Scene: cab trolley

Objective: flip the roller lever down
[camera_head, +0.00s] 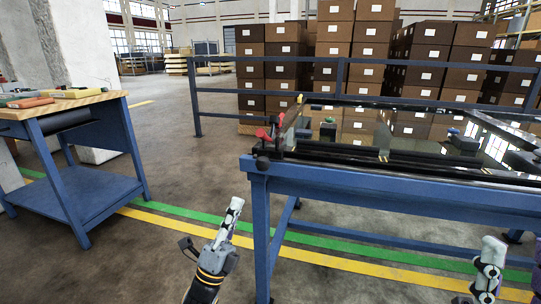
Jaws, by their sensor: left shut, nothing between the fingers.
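A red lever-like part (267,135) sits at the left end of the blue-framed trolley (375,197); it looks like the roller lever, but it is too small to tell its exact position.
A blue workbench (90,195) with a wooden top stands at the left. A blue railing (220,117) and stacked brown boxes (345,70) are behind the trolley. Bare floor (185,165) lies between bench and trolley, crossed by green and yellow lines.

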